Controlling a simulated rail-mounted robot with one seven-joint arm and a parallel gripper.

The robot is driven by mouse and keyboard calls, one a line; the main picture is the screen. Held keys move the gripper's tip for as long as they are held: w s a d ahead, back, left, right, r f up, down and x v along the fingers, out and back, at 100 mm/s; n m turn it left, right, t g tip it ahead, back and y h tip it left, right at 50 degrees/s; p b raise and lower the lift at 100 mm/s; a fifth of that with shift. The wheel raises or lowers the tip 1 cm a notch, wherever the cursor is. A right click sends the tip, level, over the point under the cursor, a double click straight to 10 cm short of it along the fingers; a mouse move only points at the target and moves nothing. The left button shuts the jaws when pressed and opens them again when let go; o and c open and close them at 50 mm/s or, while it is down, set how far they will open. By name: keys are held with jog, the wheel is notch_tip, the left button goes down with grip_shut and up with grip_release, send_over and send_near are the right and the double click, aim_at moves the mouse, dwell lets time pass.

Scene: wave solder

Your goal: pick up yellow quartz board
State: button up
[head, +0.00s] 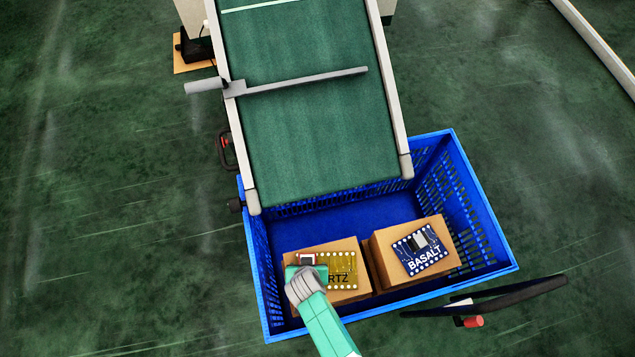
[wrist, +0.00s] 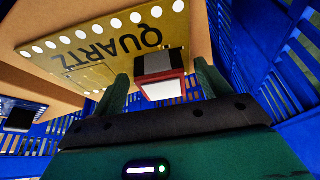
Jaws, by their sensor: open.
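The yellow quartz board (head: 343,268) lies on a cardboard box inside the blue crate, with part of its lettering hidden behind my gripper (head: 304,270) in the head view. In the wrist view the board (wrist: 95,50) shows its QUARTZ lettering and a row of white holes. A block-shaped part with red edges and a white face (wrist: 160,75) sits at the board's edge. My gripper (wrist: 162,76) is open, with one finger on each side of this block. Whether the fingers touch it I cannot tell.
The blue basalt board (head: 424,249) lies on a second cardboard box (head: 383,268) close to the right. The blue crate (head: 480,203) surrounds both boxes. A green conveyor (head: 315,140) with a grey bar (head: 305,81) ends over the crate's back side.

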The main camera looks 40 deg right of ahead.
jog(key=shift+c, duration=0.5)
jog(key=c, duration=1.2)
notch_tip(320, 180, up, 10)
jog(key=p, duration=0.5)
jog(key=shift+p, duration=0.35)
